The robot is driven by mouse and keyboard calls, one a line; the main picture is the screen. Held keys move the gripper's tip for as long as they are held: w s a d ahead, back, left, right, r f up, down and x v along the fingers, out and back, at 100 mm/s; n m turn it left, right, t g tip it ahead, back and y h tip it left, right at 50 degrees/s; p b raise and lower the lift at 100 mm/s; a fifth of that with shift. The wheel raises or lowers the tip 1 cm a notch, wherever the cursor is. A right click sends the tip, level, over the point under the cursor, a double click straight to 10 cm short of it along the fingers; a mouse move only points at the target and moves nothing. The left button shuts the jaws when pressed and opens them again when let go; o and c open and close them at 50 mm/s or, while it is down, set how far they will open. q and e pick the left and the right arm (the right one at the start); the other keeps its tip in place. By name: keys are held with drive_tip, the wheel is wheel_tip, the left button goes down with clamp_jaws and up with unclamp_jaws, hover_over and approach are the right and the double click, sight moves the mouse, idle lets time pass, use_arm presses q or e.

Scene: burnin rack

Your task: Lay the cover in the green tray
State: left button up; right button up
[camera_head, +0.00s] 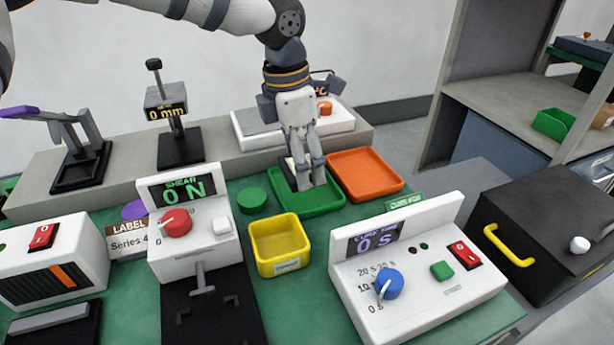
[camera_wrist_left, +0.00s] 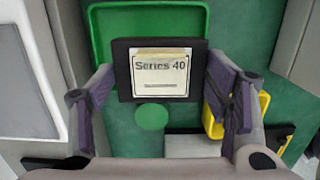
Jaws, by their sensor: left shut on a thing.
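The cover (camera_wrist_left: 160,78) is a dark, square-edged piece with a pale "Series 40" label on its face. My left gripper (camera_head: 307,182) is shut on it, with one finger at each side in the left wrist view. The green tray (camera_head: 328,207) lies below the gripper in the head view, and its rim (camera_wrist_left: 98,35) shows behind the cover in the wrist view. The cover is over the tray; whether it touches the floor of the tray I cannot tell. In the head view the gripper hides most of the cover. My right gripper is not in view.
An orange tray (camera_head: 365,174) sits right of the green tray. A yellow bin (camera_head: 279,260) and a green disc (camera_head: 252,201) are in front and to the left. A white timer box (camera_head: 420,275) and a shear unit (camera_head: 190,240) stand nearer.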

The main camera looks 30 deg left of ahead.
use_arm(q)
drive_tip(key=shift+w+a+f, duration=0.15)
drive_tip(key=shift+w+f, duration=0.5)
drive_tip(key=shift+f, duration=0.1)
drive_tip(key=shift+w+f, duration=0.15)
drive_tip(key=shift+f, duration=1.4)
drive_tip(key=shift+f, duration=0.15)
drive_tip(key=o, duration=1.2)
drive_tip(key=shift+c, duration=0.2)
drive_tip(key=r, duration=0.8)
drive_tip(key=s+a+r, duration=0.1)
drive_tip(key=r, duration=0.3)
drive_tip(key=shift+r+p, duration=0.1)
drive_tip(key=shift+p, duration=0.25)
